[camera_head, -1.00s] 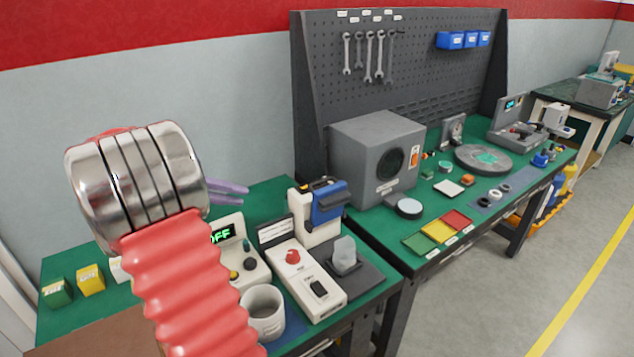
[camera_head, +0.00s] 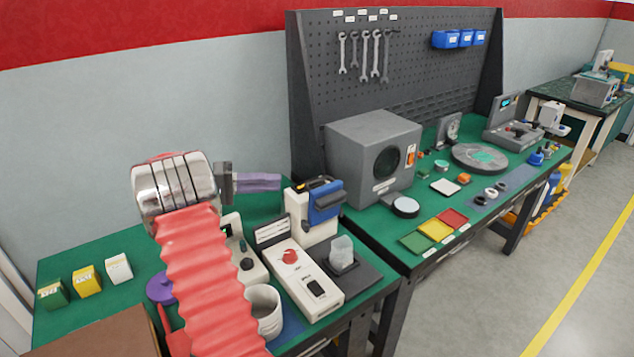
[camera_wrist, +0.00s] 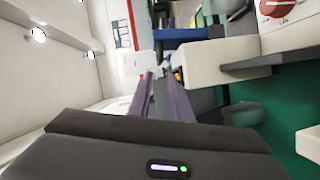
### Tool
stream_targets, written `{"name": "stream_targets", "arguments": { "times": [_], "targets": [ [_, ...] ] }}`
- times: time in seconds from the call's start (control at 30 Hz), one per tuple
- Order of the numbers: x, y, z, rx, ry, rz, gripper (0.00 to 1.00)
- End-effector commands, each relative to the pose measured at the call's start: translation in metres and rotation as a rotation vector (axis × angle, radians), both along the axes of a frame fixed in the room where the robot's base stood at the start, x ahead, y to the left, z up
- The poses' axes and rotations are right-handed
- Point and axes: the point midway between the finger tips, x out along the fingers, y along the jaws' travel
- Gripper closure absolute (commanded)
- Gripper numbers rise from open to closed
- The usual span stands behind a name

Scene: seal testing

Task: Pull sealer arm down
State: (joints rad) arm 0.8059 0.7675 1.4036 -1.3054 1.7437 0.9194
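The sealer is a white unit with a red knob (camera_head: 290,257) on its front panel. A white upright block with a blue top part (camera_head: 326,204) stands just behind it, and I take this to be the sealer arm. In the wrist view the blue part (camera_wrist: 190,33) and a white block (camera_wrist: 208,62) show ahead and to the right. My gripper (camera_head: 262,182) points right in the head view, left of the blue part and apparently short of it. Its purple fingers (camera_wrist: 161,95) lie close together with no held object visible; whether they are fully shut is unclear.
A grey mug (camera_head: 265,312) and a control box (camera_head: 240,262) stand left of the sealer, partly behind my arm. A translucent block (camera_head: 342,252) sits on a dark pad to the right. Small boxes (camera_head: 87,281) line the left. A grey machine (camera_head: 372,158) stands behind.

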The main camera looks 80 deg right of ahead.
Motion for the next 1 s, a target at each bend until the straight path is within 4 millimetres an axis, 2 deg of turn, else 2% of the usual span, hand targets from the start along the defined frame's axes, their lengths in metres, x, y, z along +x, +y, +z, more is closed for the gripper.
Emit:
{"name": "stream_targets", "arguments": {
  "times": [0.27, 0.8, 1.0],
  "targets": [
    [-0.019, -0.010, -0.002, 0.001, 0.000, -0.001, 0.81],
    [-0.092, -0.046, -0.012, 0.001, 0.000, -0.002, 0.81],
    [-0.113, -0.058, -0.015, 0.001, 0.000, 0.000, 0.81]
  ]
}}
